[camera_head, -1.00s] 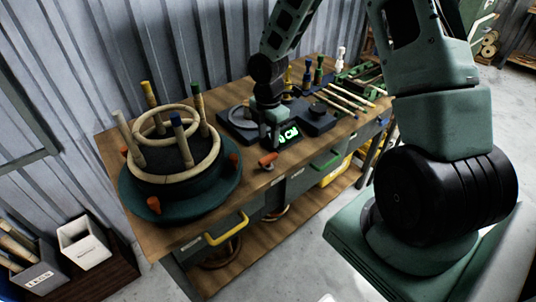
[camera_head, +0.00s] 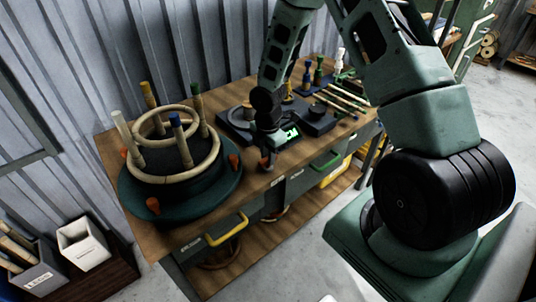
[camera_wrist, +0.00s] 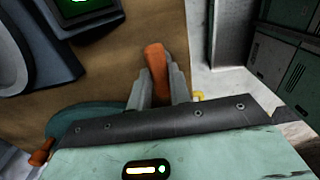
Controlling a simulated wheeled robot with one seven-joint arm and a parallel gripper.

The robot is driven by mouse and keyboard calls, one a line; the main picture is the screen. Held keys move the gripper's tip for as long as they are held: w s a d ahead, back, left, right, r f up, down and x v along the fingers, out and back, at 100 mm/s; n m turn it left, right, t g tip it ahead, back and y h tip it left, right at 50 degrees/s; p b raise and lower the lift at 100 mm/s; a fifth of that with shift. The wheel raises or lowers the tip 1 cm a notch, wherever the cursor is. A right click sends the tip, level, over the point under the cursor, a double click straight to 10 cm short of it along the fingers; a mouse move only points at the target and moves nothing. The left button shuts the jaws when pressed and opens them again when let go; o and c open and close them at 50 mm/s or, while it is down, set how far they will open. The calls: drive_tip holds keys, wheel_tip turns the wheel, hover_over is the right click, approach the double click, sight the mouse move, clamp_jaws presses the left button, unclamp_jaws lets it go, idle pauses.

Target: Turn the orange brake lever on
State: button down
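The orange brake lever (camera_wrist: 156,68) stands out between the two grey fingers in the wrist view. My gripper (camera_wrist: 159,88) is at the lever, with a finger close against each side of it; no clear gap shows. In the head view my gripper (camera_head: 268,160) is low at the front part of the bench top, right of the round turntable. There the lever is mostly hidden by the fingers. The lever's base is hidden in the wrist view.
The dark green turntable (camera_head: 135,195) with rattan rings, upright pegs and other orange levers (camera_head: 153,205) is to the left. A black device with a lit green screen (camera_head: 289,134) is just behind my gripper. Sticks (camera_head: 345,100) lie further right on the bench.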

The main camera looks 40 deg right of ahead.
drive_tip(key=shift+m, duration=0.3)
drive_tip(key=m, duration=0.3)
drive_tip(key=shift+m, duration=0.4)
drive_tip(key=m, duration=0.4)
drive_tip(key=shift+m, duration=0.3)
drive_tip(key=m, duration=0.4)
drive_tip(key=shift+b, duration=0.35)
drive_tip(key=m, duration=0.4)
drive_tip(key=shift+m, duration=0.6)
drive_tip(key=c, duration=1.3)
unclamp_jaws()
